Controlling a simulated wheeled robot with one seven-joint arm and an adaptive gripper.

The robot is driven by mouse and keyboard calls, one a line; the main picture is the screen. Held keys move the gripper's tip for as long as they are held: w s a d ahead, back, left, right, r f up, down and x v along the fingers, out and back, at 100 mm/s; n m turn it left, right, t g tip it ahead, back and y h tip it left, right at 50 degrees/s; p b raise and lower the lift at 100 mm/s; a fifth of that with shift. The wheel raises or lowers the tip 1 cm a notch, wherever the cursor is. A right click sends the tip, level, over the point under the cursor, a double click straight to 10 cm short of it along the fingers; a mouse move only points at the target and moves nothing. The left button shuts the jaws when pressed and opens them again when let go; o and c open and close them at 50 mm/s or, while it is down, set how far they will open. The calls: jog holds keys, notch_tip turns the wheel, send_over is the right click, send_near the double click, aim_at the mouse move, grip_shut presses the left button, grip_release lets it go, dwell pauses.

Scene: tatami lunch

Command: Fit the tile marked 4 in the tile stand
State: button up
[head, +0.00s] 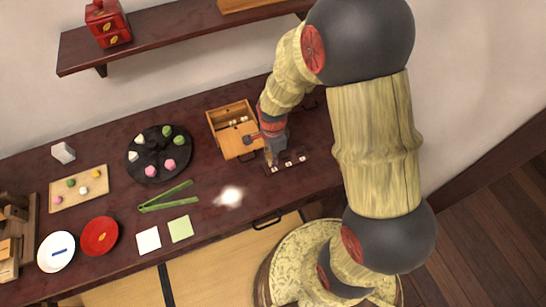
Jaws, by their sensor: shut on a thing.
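A dark, low tile stand (291,166) lies on the dark red-brown counter, with a few small pale tiles showing along it. My gripper (270,158) points down at the left end of the stand and is shut on a small tile. That tile is mostly hidden by the fingers, and its mark cannot be read. I cannot tell whether it touches the stand or is held just above it.
An open wooden box (214,121) with small pale pieces stands close to my gripper's left. A dark round plate of sweets (151,171), green tongs (165,198), a red dish (100,236) and a white dish (56,264) lie further left. A wall shelf (160,48) hangs above.

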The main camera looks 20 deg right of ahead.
jog(key=shift+f+b, duration=0.35)
jog(key=shift+f, duration=0.3)
jog(key=o, duration=0.8)
notch_tip(320, 180, up, 12)
dwell(0.5)
dwell(0.4)
